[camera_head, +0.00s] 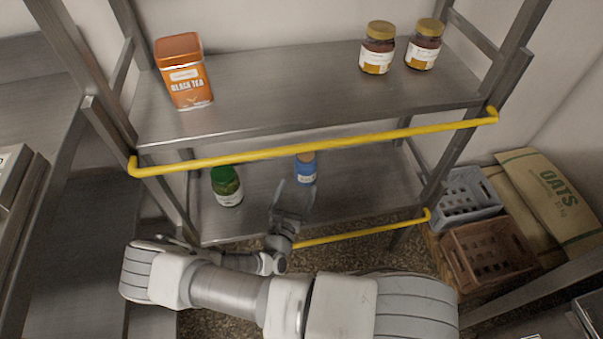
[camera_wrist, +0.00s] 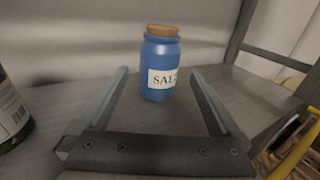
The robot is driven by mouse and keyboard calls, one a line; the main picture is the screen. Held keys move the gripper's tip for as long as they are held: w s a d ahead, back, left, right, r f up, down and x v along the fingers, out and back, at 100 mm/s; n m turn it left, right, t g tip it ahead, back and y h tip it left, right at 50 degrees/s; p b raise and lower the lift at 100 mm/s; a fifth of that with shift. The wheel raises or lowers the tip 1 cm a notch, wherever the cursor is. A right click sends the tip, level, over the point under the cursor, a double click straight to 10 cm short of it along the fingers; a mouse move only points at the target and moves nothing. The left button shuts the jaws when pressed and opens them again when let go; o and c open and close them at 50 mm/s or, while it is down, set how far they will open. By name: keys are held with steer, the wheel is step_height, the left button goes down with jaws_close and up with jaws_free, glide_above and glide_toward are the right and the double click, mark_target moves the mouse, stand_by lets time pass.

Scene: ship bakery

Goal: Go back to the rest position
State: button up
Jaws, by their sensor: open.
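My gripper (camera_head: 294,197) is at the lower shelf, reached in over its front. Its two fingers are apart and nothing is between them. In the wrist view the open gripper (camera_wrist: 158,100) points at a blue salt jar (camera_wrist: 162,65) with a cork lid. The jar stands upright on the shelf just past the fingertips. It also shows in the head view (camera_head: 306,170), beyond my gripper. I cannot tell the exact gap between fingertips and jar.
A green-lidded jar (camera_head: 226,186) stands left on the lower shelf (camera_head: 255,200). Yellow rails (camera_head: 320,149) run along the shelf fronts. The upper shelf (camera_head: 290,90) holds an orange tea tin (camera_head: 184,72) and two brown jars (camera_head: 377,48). Crates (camera_head: 487,254) and an oats sack (camera_head: 548,200) are right.

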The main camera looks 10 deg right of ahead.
steer(key=shift+v, duration=0.95)
